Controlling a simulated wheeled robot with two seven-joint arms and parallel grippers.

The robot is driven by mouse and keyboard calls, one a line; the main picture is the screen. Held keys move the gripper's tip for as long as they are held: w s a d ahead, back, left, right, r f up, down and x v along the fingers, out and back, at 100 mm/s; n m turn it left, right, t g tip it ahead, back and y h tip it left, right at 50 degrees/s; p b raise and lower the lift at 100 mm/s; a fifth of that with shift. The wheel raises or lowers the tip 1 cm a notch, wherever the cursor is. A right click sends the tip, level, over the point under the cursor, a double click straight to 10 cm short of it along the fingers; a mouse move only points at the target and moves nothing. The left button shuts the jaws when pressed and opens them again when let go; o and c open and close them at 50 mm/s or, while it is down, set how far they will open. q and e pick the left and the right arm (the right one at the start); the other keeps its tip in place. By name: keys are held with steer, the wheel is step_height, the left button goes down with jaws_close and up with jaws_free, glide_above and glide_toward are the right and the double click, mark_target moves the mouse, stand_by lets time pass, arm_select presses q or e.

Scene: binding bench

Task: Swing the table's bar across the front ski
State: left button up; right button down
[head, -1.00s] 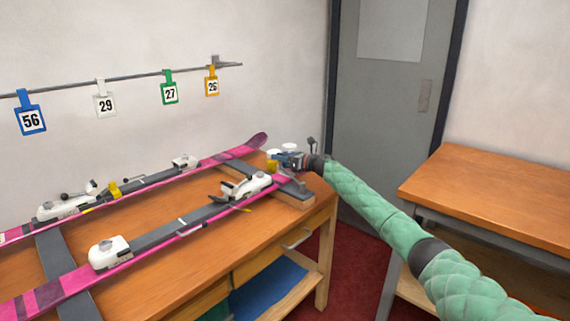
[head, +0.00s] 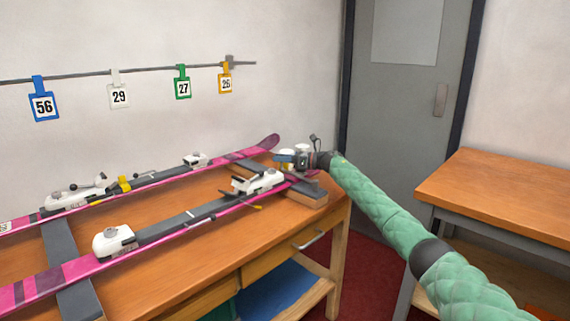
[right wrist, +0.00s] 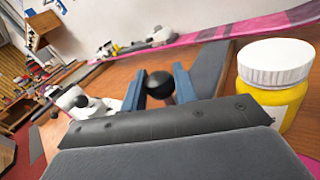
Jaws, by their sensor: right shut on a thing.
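The front ski (head: 75,268) is pink and lies base down along the near side of the wooden table (head: 180,272). It carries white bindings at its middle (head: 113,241) and toward its far end (head: 258,182). My right gripper (head: 287,158) is at the table's far right end, just beyond this ski. In the right wrist view its blue fingers (right wrist: 160,88) are shut on a black round knob (right wrist: 160,86), which I take as the end of the table's bar. The bar's length cannot be made out. My left gripper is not in view.
A second pink ski (head: 160,182) lies behind. In the right wrist view a yellow jar (right wrist: 280,104) with a white lid stands close right of the fingers. Grey ski rests (head: 62,250) cross the table. Another table (head: 500,192) stands right, past a floor gap.

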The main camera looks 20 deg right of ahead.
steer(key=shift+s+a, duration=0.1)
steer(key=shift+a, duration=0.15)
stand_by(0.3)
steer(key=c, duration=1.1)
jaws_free()
steer(key=shift+a, duration=0.15)
steer(key=shift+b+v, duration=0.45)
steer(key=shift+v, duration=3.45)
steer(key=shift+f, duration=0.1)
